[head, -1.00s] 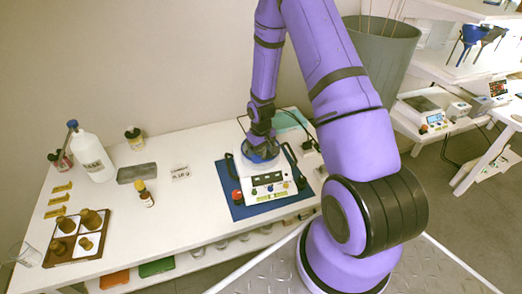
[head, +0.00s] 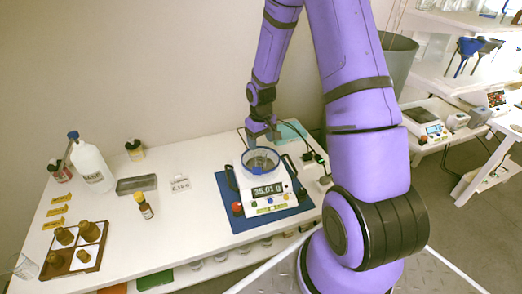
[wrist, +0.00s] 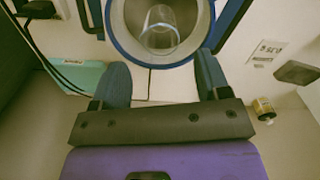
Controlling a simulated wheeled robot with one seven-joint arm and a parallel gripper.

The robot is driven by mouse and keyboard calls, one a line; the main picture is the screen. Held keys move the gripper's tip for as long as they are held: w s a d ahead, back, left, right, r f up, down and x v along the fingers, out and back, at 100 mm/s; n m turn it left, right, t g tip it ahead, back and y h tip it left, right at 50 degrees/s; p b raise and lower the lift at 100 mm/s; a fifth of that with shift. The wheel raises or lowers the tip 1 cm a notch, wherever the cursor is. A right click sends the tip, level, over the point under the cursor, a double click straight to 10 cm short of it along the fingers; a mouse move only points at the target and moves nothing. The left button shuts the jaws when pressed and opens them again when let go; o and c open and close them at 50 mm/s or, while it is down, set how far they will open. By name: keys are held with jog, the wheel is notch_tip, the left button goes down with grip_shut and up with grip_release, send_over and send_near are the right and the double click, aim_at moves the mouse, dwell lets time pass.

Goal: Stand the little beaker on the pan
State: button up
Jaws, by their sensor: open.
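The little beaker (head: 262,159) is clear glass and stands on the round pan of the white balance (head: 262,196). It also shows inside the blue ring around the pan (wrist: 197,22) in the wrist view, where the beaker (wrist: 160,27) looks upright. The balance display reads 35.01 g. My gripper (head: 266,134) is open and empty, behind the pan and apart from the beaker. In the wrist view its two blue fingers (wrist: 162,78) are spread wide, with nothing between them.
The balance sits on a blue mat (head: 236,220). To the left are a small brown bottle (head: 145,207), a grey tray (head: 136,184), a white bottle (head: 91,165) and a rack of brown bottles (head: 77,260). Another glass beaker (head: 27,267) stands at the left edge.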

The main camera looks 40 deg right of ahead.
jog(key=s+a+r+t, duration=0.1)
jog(key=s+a+r, duration=0.15)
jog(key=r, duration=0.55)
jog(key=s+a+r+t+h, duration=0.1)
jog(key=s+a+r, duration=0.15)
jog(key=r, duration=0.65)
jog(key=s+a+r, duration=0.2)
jog(key=s+r, duration=0.1)
jog(key=r, duration=0.5)
jog(key=s+a+r+t, duration=0.1)
jog(key=s+a+r, duration=0.2)
jog(key=s, duration=0.6)
jog(key=s+a+r+t+y, duration=0.1)
jog(key=s+a+r+t, duration=0.1)
jog(key=s+r, duration=0.6)
jog(key=shift+s+a, duration=0.5)
jog(key=shift+a, duration=0.05)
